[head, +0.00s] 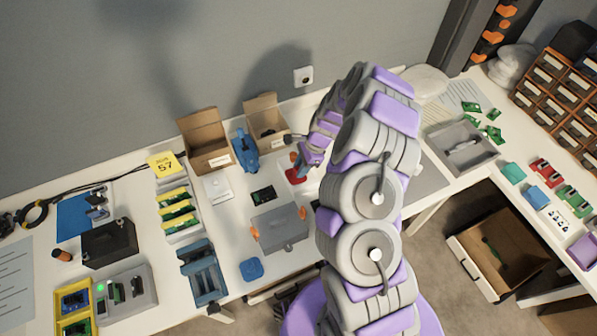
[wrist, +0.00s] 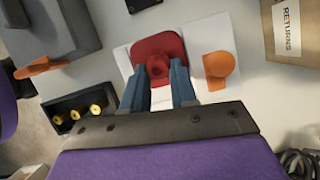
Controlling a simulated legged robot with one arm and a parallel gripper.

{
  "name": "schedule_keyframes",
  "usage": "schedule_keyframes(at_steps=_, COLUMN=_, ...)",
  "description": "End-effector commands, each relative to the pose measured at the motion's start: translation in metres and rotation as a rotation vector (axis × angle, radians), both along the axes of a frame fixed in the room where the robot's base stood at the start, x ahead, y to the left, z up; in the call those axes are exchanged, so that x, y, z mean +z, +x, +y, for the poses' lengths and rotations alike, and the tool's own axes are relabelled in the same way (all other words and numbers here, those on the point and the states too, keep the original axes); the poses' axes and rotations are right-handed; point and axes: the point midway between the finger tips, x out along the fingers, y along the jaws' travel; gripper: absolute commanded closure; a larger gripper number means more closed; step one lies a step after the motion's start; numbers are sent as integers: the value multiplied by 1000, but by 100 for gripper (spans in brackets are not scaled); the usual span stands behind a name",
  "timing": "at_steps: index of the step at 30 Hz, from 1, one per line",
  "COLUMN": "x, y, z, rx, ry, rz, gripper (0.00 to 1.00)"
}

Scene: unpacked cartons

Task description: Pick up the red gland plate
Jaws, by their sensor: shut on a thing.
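The red gland plate (wrist: 158,49) is a rounded square with a raised round boss at its centre. In the wrist view it lies over a white sheet or card (wrist: 196,62), just past the fingertips. My gripper (wrist: 158,80) has its two blue-grey fingers closed around the boss. In the head view the red plate (head: 296,174) shows small beneath my gripper (head: 300,163) on the white bench, partly hidden by the arm. I cannot tell whether the plate touches the surface.
An orange knob-like part (wrist: 219,66) sits close to the right finger. A grey box (head: 280,228) with orange side parts stands in front. Open cartons (head: 205,140) and a blue device (head: 246,152) stand behind to the left. A black holder with yellow-ringed parts (wrist: 80,113) lies at left.

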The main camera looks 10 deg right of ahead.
Motion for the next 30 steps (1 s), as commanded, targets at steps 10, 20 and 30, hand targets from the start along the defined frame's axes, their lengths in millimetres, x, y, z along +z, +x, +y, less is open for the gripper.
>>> schedule_keyframes(at_steps=10, x=18, y=0, z=-1, rx=-1, ry=-2, rz=-1, gripper=100)
schedule_keyframes(at_steps=20, x=40, y=-33, z=-14, rx=-2, ry=0, rz=0, gripper=100)
schedule_keyframes(at_steps=30, x=46, y=-90, z=-38, rx=-4, ry=-1, rz=-1, gripper=100)
